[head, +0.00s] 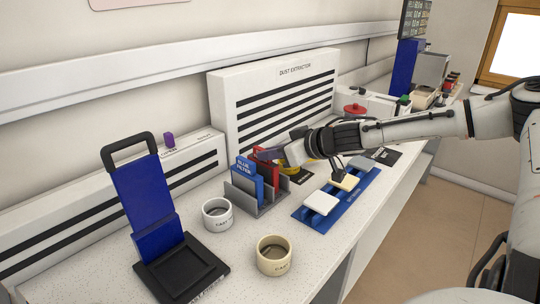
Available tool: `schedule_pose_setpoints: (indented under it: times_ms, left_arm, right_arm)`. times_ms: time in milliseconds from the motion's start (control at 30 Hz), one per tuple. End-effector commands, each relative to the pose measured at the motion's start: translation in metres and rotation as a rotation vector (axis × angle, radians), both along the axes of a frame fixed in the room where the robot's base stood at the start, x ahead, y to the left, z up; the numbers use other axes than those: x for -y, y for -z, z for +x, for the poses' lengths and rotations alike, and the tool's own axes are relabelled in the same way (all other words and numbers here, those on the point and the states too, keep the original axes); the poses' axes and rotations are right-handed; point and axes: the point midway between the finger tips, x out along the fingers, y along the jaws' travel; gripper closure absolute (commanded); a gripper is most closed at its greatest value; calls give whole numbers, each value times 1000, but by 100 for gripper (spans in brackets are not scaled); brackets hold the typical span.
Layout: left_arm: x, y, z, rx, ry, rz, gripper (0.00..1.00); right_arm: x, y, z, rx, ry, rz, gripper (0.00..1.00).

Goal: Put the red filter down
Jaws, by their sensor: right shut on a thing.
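The red filter (268,174) is upright at the grey slotted rack (269,209), just right of the blue filter (246,175). My right gripper (271,155) reaches in from the right and is shut on the upper part of the red filter, hiding some of it. The red filter's lower edge is behind the rack's dividers, so I cannot tell whether it rests on the rack's bottom. The blue filter stands in the rack. My left gripper is not in the view.
A white cup (217,222) and a cream cup (273,262) stand in front of the rack. A blue tray (313,223) with pale blocks lies to the right. The dust extractor (225,105) stands behind. A blue press-like stand (150,205) is at left.

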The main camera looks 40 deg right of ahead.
Motion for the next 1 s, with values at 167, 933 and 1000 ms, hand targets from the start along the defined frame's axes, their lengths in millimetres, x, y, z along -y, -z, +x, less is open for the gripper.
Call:
schedule_pose_setpoints:
  times_ms: [167,933,1000]
  left_arm:
    - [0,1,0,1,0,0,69]
    - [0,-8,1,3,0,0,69]
    - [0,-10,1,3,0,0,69]
  right_arm:
    - [0,1,0,1,-1,1,100]
    - [1,-9,-6,3,0,-1,70]
    - [2,-12,-9,4,1,-2,70]
